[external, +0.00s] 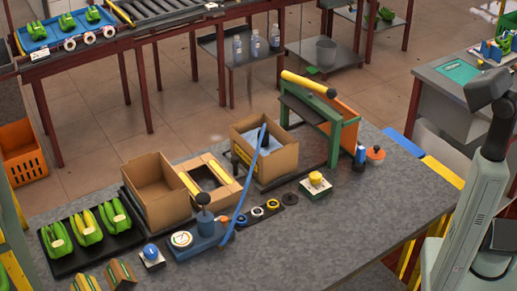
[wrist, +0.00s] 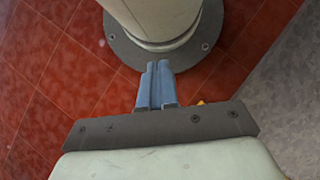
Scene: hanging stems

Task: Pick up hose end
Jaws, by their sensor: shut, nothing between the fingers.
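A thin blue hose (external: 246,178) shows in the external view. It slants from the right-hand cardboard box down to the workbench top, beside a blue base with a round gauge. Its upper end (external: 263,128) rests at or above the box; its lower end (external: 226,240) is near the bench surface. I cannot tell which end is loose. In the wrist view, my gripper (wrist: 158,67) is shut and empty, its blue-grey fingers together over a red tiled floor and my own base. The hose is not in the wrist view. My gripper does not show in the external view.
The grey workbench (external: 330,235) has free room at its front right. A green frame (external: 335,145) rises behind. A gauge unit (external: 181,239), yellow button box (external: 316,182) and black tray (external: 60,266) of green items stand nearby.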

